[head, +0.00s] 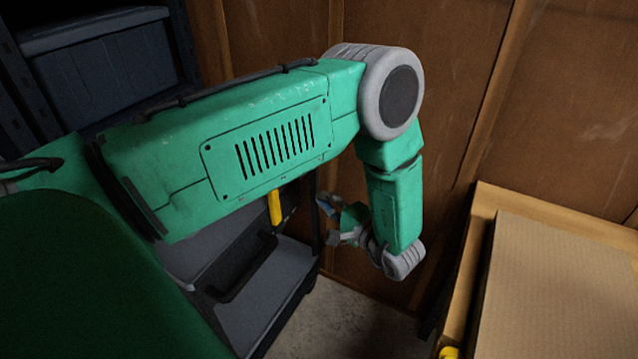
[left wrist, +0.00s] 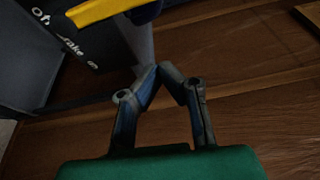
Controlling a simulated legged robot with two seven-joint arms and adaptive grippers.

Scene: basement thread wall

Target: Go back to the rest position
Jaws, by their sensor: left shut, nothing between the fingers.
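My left arm comes in from the left in the head view, green with grey joints, bent down at the elbow. My left gripper (head: 328,220) hangs below it, small and partly hidden by the forearm. In the left wrist view the fingers of my left gripper (left wrist: 168,70) meet at their tips, shut on nothing. Wooden wall panels lie behind the fingers. My right gripper is in neither view.
A dark shelf unit holds a blue-grey bin (head: 105,70) at the upper left. A cardboard box (head: 560,290) lies on a wooden surface (head: 545,205) at the right. Grey floor (head: 350,322) shows between them.

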